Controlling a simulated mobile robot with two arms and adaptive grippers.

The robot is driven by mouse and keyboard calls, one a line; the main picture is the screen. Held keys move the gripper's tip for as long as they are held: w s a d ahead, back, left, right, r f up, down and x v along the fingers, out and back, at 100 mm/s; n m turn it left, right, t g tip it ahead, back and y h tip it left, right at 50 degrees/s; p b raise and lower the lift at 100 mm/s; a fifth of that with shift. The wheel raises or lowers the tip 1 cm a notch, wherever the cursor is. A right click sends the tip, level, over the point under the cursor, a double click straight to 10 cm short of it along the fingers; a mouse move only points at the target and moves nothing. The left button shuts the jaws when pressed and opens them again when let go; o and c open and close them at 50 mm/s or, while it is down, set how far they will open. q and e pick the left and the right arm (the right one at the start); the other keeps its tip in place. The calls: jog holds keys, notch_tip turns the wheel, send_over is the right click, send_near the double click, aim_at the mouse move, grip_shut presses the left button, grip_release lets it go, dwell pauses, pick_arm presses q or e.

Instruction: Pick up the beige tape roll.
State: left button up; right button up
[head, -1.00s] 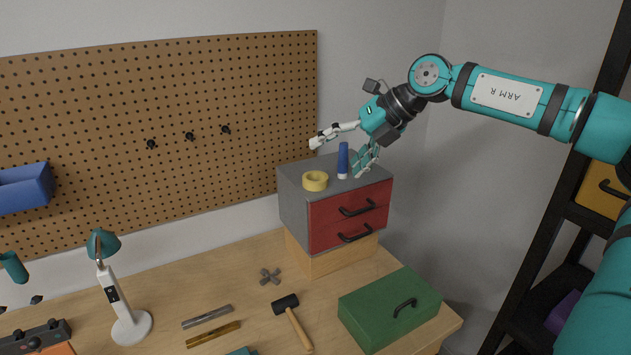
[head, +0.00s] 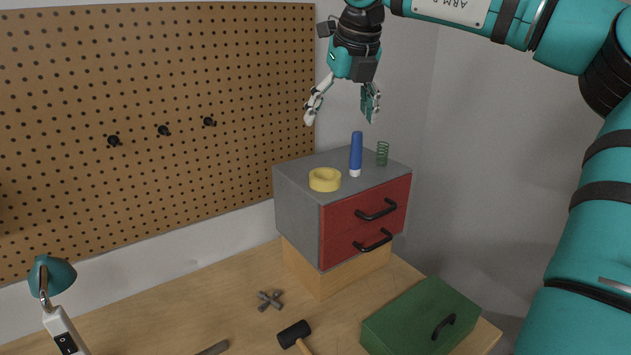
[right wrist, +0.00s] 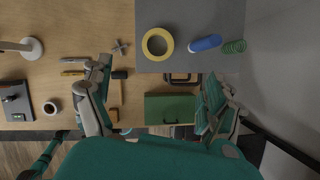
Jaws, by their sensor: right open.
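The beige tape roll (head: 324,179) looks yellowish and lies flat on the grey top of the red-drawer cabinet (head: 298,213), near its left front edge. It also shows in the right wrist view (right wrist: 158,44), with its open centre visible. My right gripper (head: 341,119) is open and empty, in the air above the cabinet top, clear of the roll. In the right wrist view its two fingers (right wrist: 155,95) are spread wide, and the roll appears beyond them.
A blue and white tube (head: 356,153) stands right of the roll, with a green spring (head: 382,154) beside it. A pegboard (head: 160,130) is behind at left. A green box (head: 420,318), a hammer (head: 294,333) and a lamp (head: 52,275) are on the workbench.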

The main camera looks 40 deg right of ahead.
jog(key=p, duration=0.2)
send_near(327, 171)
jog(key=s+a+r, duration=0.1)
jog(key=s, duration=0.2)
jog(key=w+f, duration=0.2)
jog(key=shift+d+f, duration=0.1)
jog(key=shift+f, duration=0.25)
jog(key=p+x, duration=0.2)
jog(key=shift+w+f, duration=0.1)
jog(key=shift+f, duration=0.25)
jog(key=p+x, duration=0.1)
jog(key=x, duration=0.2)
jog(key=shift+w+a+f+p, duration=0.2)
jog(key=shift+a+f+p, duration=0.1)
jog(key=shift+p, duration=0.1)
jog(key=shift+w+d+f, duration=0.1)
jog(key=shift+w+f, duration=0.05)
jog(key=shift+f, duration=0.15)
jog(key=shift+r, duration=0.1)
jog(key=c, duration=1.2)
pick_arm(q)
notch_tip(327, 171, up, 6)
jog(key=s, duration=0.2)
jog(key=shift+s, duration=0.2)
